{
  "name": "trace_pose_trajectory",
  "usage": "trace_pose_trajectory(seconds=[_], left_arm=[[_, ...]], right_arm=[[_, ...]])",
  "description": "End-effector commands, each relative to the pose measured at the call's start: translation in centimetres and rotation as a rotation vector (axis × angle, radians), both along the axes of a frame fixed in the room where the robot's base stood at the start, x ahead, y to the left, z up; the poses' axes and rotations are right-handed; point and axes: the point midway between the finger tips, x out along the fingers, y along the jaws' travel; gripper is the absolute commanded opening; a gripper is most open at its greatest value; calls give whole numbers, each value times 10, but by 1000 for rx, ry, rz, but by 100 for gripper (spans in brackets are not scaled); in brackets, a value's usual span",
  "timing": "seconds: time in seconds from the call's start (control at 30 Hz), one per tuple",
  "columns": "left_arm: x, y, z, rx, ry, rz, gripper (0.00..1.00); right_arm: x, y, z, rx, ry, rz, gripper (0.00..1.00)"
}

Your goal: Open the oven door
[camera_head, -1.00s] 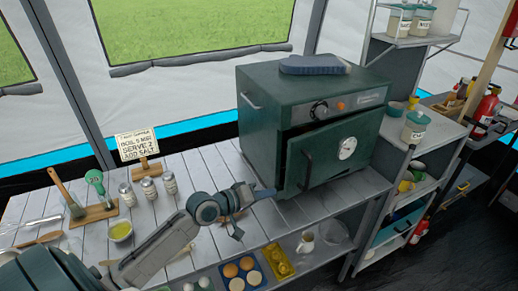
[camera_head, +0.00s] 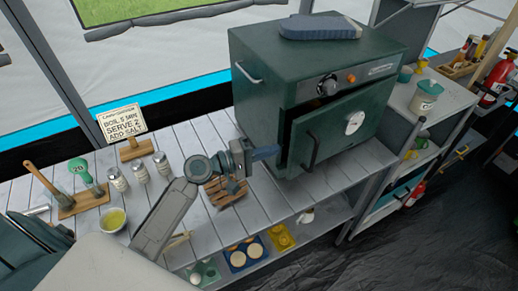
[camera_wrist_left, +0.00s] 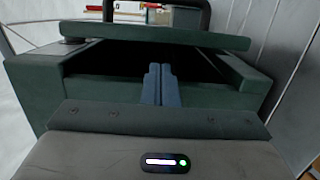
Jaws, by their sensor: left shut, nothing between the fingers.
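The dark green oven (camera_head: 262,105) stands on the counter. Its door (camera_head: 335,135), with a round white gauge and a black bar handle (camera_head: 311,150), is ajar; a dark gap shows along its top and left edge. My left gripper (camera_head: 267,153) is shut and empty, just left of the door's free edge. In the left wrist view the closed blue fingers (camera_wrist_left: 161,84) point into the dark gap between the oven body (camera_wrist_left: 85,92) and the door (camera_wrist_left: 150,36). Whether they touch the door I cannot tell. My right gripper is not in view.
A blue-grey folded item (camera_head: 320,27) lies on the oven. A slatted brown item (camera_head: 226,193) lies on the counter below my left gripper. Shakers (camera_head: 139,170) and a sign (camera_head: 123,125) stand to the left. The floor (camera_head: 430,230) in front of the oven is clear.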

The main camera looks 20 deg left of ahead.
Motion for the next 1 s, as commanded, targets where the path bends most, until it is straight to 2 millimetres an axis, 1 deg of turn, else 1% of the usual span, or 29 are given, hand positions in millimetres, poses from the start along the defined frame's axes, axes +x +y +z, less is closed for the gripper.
trace_pose_trajectory(seconds=[0.03,0.2,0.4,0.53,0.87,1.0], left_arm=[[6,-7,4,-5,-1,0,0],[23,-24,3,-5,-1,0,0],[35,-35,1,-1,1,0,0],[38,-38,0,1,1,0,0],[38,-38,0,1,1,1,0],[36,-38,1,0,1,17,0]], right_arm=[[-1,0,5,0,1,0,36],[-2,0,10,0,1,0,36],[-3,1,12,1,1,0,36],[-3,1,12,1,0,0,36],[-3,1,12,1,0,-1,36],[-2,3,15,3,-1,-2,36]])
